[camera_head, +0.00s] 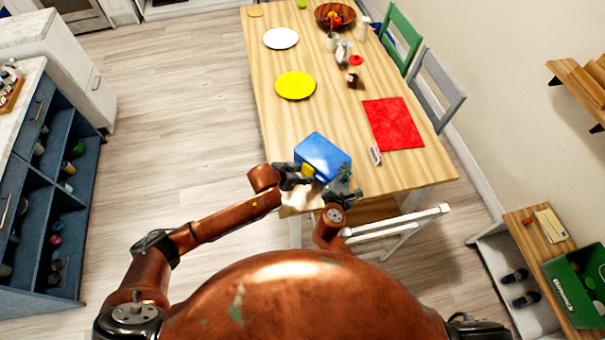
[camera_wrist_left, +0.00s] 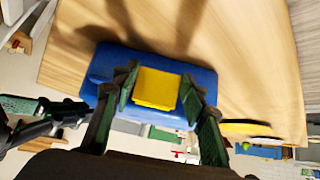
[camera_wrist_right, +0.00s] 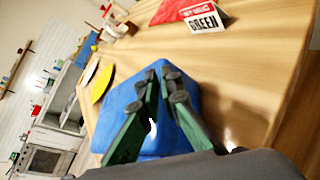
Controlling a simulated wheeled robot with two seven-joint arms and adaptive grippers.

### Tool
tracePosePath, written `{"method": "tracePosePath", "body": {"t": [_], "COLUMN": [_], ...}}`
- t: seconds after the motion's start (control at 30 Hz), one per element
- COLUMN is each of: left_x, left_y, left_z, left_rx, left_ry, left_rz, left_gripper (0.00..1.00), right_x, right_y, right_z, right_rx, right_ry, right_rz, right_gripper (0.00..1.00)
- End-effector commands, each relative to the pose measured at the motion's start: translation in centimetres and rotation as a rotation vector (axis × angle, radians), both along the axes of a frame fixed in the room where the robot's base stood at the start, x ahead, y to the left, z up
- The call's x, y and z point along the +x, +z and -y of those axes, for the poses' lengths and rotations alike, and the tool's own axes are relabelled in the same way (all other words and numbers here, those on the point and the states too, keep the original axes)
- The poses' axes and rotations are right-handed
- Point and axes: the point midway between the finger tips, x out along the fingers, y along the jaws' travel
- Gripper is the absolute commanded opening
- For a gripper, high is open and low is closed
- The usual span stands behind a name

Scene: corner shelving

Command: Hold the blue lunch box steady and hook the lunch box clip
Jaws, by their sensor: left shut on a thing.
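The blue lunch box (camera_head: 322,155) stands near the table's front left corner. Its yellow clip (camera_head: 308,170) faces my left gripper (camera_head: 296,176). In the left wrist view the yellow clip (camera_wrist_left: 155,88) sits between the fingers of my left gripper (camera_wrist_left: 160,88), which is shut on it, with the blue box (camera_wrist_left: 110,62) behind. My right gripper (camera_head: 342,184) is at the right front side of the box. In the right wrist view the fingertips of my right gripper (camera_wrist_right: 161,74) are close together over the blue box (camera_wrist_right: 185,90); whether they touch it is unclear.
The wooden table (camera_head: 340,115) holds a red mat (camera_head: 393,123), a small sign (camera_head: 375,155), a yellow plate (camera_head: 295,85), a white plate (camera_head: 281,38) and a fruit bowl (camera_head: 335,15). A white chair (camera_head: 400,225) is close to my right arm.

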Motion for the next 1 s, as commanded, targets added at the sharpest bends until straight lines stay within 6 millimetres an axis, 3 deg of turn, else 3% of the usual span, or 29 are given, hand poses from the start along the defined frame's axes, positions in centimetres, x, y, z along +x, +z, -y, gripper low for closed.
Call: {"method": "tracePosePath", "body": {"t": [0.03, 0.63, 0.67, 0.9, 1.0], "left_x": [-0.03, 0.08, 0.07, 0.08, 0.08], "left_y": [0.07, 0.28, 0.29, 0.21, 0.18], "left_z": [0.33, 0.5, 0.51, 0.42, 0.39], "left_rx": [-0.019, -0.045, -0.045, -0.044, -0.044], "left_ry": [-0.002, -0.007, -0.007, -0.006, -0.005], "left_rz": [0.013, 0.048, 0.048, 0.047, 0.045], "left_gripper": [0.16, 0.16, 0.41, 0.58, 0.58], "right_x": [-0.52, -0.51, -0.51, -0.52, -0.52], "right_y": [-1.63, -1.61, -1.61, -1.62, -1.61], "right_z": [0.26, 0.18, 0.18, 0.16, 0.15], "right_rx": [0.001, 0.001, 0.001, 0.001, 0.001], "right_ry": [-0.004, -0.002, -0.002, -0.002, -0.002], "right_rz": [-0.029, -0.029, -0.029, -0.029, -0.029], "right_gripper": [0.0, 0.0, 0.0, 0.0, 0.0]}}
